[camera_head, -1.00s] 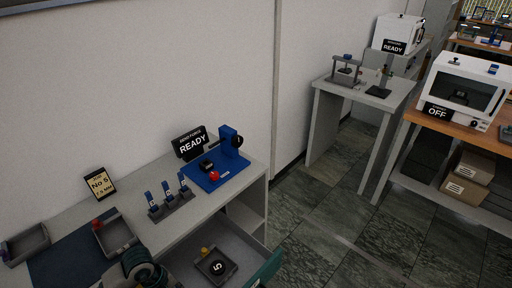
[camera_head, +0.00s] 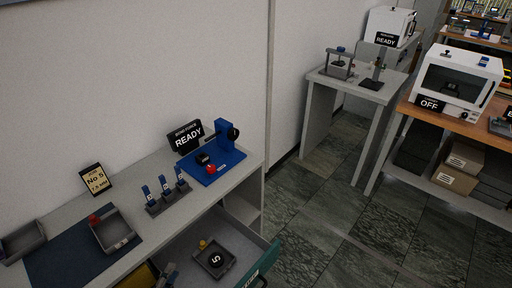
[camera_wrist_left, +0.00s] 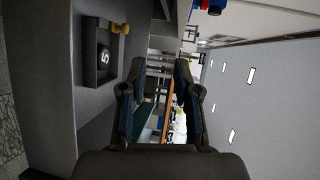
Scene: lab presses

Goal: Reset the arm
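My left gripper (camera_wrist_left: 160,70) is open in the left wrist view, with its two dark fingers apart and nothing between them. In the head view only a small dark part of the left gripper (camera_head: 165,274) shows at the bottom edge, in front of the desk and beside the open drawer (camera_head: 180,252). My right gripper is in neither view.
The drawer holds a grey tray (camera_head: 202,264) with a dark "5" piece and a yellow knob. On the desk (camera_head: 62,214) stand a blue press (camera_head: 222,148), a READY sign (camera_head: 185,136), a rack (camera_head: 168,202) and a red-knobbed tray (camera_head: 128,243).

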